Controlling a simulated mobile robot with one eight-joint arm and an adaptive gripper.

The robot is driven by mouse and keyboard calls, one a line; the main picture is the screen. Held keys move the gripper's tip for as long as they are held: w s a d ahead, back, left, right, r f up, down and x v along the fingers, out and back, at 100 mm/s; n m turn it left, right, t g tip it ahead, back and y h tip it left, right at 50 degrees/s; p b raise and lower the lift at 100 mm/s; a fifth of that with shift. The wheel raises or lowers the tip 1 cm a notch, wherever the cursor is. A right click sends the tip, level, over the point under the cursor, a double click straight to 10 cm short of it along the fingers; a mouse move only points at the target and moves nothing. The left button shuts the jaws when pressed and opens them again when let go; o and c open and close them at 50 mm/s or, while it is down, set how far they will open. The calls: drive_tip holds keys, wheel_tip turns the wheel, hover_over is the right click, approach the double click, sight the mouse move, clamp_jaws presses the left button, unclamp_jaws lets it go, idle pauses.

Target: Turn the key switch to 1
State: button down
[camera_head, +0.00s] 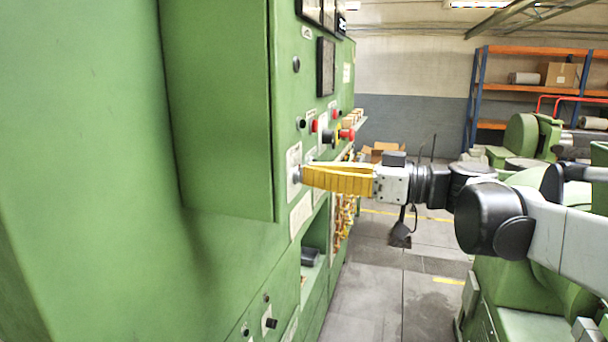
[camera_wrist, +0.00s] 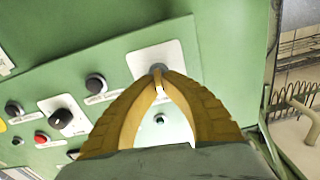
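The key switch (camera_wrist: 157,69) is a round grey metal piece on a white plate (camera_wrist: 142,57), at the top middle of the wrist view. In the head view the key switch (camera_head: 296,174) sits at the left end of my yellow fingers. My gripper (camera_head: 304,175) reaches leftward to the green panel. In the wrist view the fingertips of my gripper (camera_wrist: 160,82) come together at the switch, closed around a small light piece that looks like its key. The tips hide most of the key, and I cannot read its position marks.
A black knob (camera_wrist: 95,83), a black selector (camera_wrist: 61,118) and a red button (camera_wrist: 40,137) are on the panel to the left in the wrist view. A protruding green cabinet (camera_head: 220,110) stands left of the switch. Open floor (camera_head: 375,290) lies below my arm.

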drive_tip(key=m+b, duration=0.1)
drive_tip(key=m, duration=0.5)
drive_tip(key=shift+w+d+f+b, duration=0.1)
drive_tip(key=shift+w+b, duration=0.1)
drive_tip(key=shift+b, duration=0.15)
drive_tip(key=m+b, duration=0.1)
drive_tip(key=m, duration=0.3)
drive_tip(key=shift+w+f+m, duration=0.1)
drive_tip(key=shift+m, duration=0.3)
drive_tip(key=c, duration=1.6)
unclamp_jaws()
drive_tip(key=shift+d, duration=0.1)
drive_tip(key=v, duration=1.1)
drive_tip(key=shift+d, duration=0.4)
